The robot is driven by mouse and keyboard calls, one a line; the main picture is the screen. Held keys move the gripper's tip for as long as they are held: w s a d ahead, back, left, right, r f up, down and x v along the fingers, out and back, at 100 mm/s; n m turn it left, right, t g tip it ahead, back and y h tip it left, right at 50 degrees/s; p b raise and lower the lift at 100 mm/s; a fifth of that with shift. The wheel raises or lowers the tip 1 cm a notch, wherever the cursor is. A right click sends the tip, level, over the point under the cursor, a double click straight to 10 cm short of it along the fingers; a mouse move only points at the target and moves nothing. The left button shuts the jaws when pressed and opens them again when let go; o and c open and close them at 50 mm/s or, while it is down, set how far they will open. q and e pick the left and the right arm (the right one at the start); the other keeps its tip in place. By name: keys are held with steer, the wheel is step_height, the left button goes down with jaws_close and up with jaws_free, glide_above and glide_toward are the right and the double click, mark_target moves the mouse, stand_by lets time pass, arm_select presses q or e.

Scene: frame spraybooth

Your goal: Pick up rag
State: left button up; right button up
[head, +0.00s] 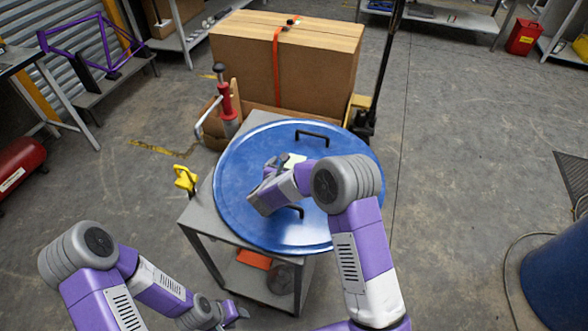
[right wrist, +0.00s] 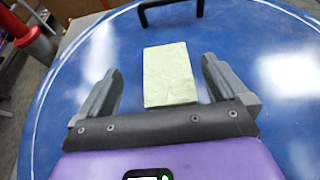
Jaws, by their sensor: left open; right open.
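The rag (right wrist: 169,75) is a pale green folded rectangle lying flat on a round blue lid (head: 235,205). In the head view the rag (head: 293,160) is mostly hidden behind my right gripper (head: 268,170). In the right wrist view my right gripper (right wrist: 162,85) is open, with one finger on each side of the rag and gaps between them. I cannot tell how high the fingers are above the lid. My left gripper (head: 238,312) is open and empty, low beside the cart at the bottom of the head view.
The lid rests on a grey metal cart (head: 200,215) and has two black handles, one beyond the rag (head: 312,135). A red and grey tool (head: 226,100), a yellow clamp (head: 186,180) and a strapped cardboard box (head: 300,65) stand around it. A blue drum (head: 560,280) is at right.

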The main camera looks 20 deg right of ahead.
mark_target(295, 162)
steer(key=w+d+f+b, duration=0.1)
steer(key=w+d+f, duration=0.1)
steer(key=w+f, duration=0.1)
steer(key=shift+d, duration=0.4)
steer(key=shift+w+d+f, duration=0.1)
steer(key=shift+w+d, duration=0.1)
steer(key=shift+w, duration=0.1)
steer(key=c, duration=1.1)
steer(key=shift+o, duration=0.2)
